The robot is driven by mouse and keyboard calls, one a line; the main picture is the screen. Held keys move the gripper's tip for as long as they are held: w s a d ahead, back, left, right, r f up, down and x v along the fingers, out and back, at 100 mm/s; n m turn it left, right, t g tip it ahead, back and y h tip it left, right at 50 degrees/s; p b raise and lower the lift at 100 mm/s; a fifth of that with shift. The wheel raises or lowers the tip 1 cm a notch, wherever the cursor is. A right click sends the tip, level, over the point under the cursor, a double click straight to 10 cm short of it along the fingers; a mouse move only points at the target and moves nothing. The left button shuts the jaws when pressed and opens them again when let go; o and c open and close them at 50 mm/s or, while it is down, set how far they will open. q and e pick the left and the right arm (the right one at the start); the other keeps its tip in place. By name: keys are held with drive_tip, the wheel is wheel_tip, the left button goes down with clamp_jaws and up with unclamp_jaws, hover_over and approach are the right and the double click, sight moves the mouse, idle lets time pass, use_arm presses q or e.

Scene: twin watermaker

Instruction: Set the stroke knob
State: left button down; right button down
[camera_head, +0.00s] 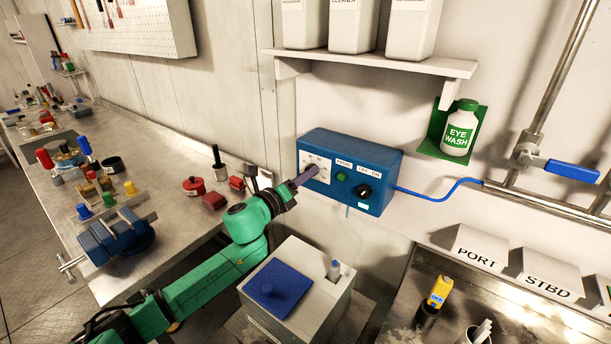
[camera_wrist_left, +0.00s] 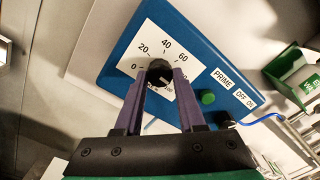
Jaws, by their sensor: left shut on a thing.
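The blue control box (camera_head: 342,203) is fixed to the wall in the middle of the head view. Its white dial plate (camera_head: 316,164) is on the left of the face. In the left wrist view the black stroke knob (camera_wrist_left: 158,72) sits on the dial plate (camera_wrist_left: 148,52), marked 0, 20, 40, 60 and on to 100. My left gripper (camera_head: 308,176) reaches the dial from the left. In the wrist view its purple fingers (camera_wrist_left: 162,84) are shut on the knob, one on each side. The knob's pointer is hard to read. My right gripper is not in view.
Right of the dial are a green PRIME button (camera_head: 341,177) and a black OFF/ON switch (camera_head: 363,191). A blue cable (camera_head: 440,196) leaves the box's right side. A grey tank with a blue lid (camera_head: 277,289) stands below, and a shelf (camera_head: 375,63) is above.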

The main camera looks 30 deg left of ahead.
use_arm(q)
drive_tip(key=shift+r+n+y+p, duration=0.15)
drive_tip(key=shift+n+p, duration=0.6)
drive_tip(key=shift+n, duration=2.65)
drive_tip(key=shift+n+y+p, duration=0.15)
drive_tip(key=shift+n+p, duration=0.6)
drive_tip(key=shift+n, duration=2.65)
drive_tip(key=c, duration=0.5)
unclamp_jaws()
